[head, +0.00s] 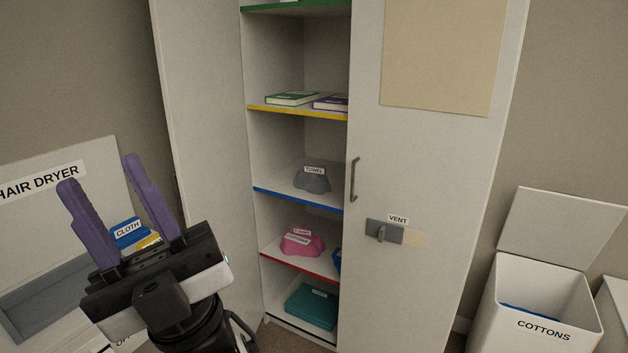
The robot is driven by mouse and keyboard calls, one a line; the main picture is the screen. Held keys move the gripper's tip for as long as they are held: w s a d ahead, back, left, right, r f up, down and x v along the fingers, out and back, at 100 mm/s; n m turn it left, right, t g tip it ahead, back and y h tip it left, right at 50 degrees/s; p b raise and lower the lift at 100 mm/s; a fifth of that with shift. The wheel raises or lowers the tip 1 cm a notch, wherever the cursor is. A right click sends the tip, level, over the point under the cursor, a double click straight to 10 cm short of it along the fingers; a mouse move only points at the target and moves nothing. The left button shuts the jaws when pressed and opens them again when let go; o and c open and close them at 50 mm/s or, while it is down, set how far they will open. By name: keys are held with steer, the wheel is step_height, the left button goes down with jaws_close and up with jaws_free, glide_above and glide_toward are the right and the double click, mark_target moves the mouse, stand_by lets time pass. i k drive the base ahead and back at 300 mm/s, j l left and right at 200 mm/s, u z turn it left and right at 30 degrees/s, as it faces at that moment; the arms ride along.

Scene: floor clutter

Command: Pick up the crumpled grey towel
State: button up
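The crumpled grey towel (312,182) lies in a small heap on the cabinet shelf with the blue edge (298,199). A label reading TOWEL is on it. My gripper (100,174) is at the lower left, in front of the cabinet and to the left of the towel. Its two purple fingers point up and stand apart with nothing between them. The gripper is well away from the towel.
The cabinet's right door (430,160) is shut beside the opening; its left door (200,130) stands open. Books (292,98) lie above, a pink heap (302,241) below. A hair dryer box (60,220) is left, an open cottons bin (545,312) right.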

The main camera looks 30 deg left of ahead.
mark_target(313, 179)
steer(key=i+u, duration=0.2)
steer(key=u, duration=0.25)
steer(key=i+u, duration=0.15)
steer(key=u, duration=0.3)
steer(key=i+l+u, duration=0.2)
steer(key=i, duration=0.3)
steer(key=i+l+u, duration=0.15)
steer(key=i+l, duration=0.4)
steer(key=i, duration=0.25)
steer(key=i+l, duration=0.15)
steer(key=i, duration=0.2)
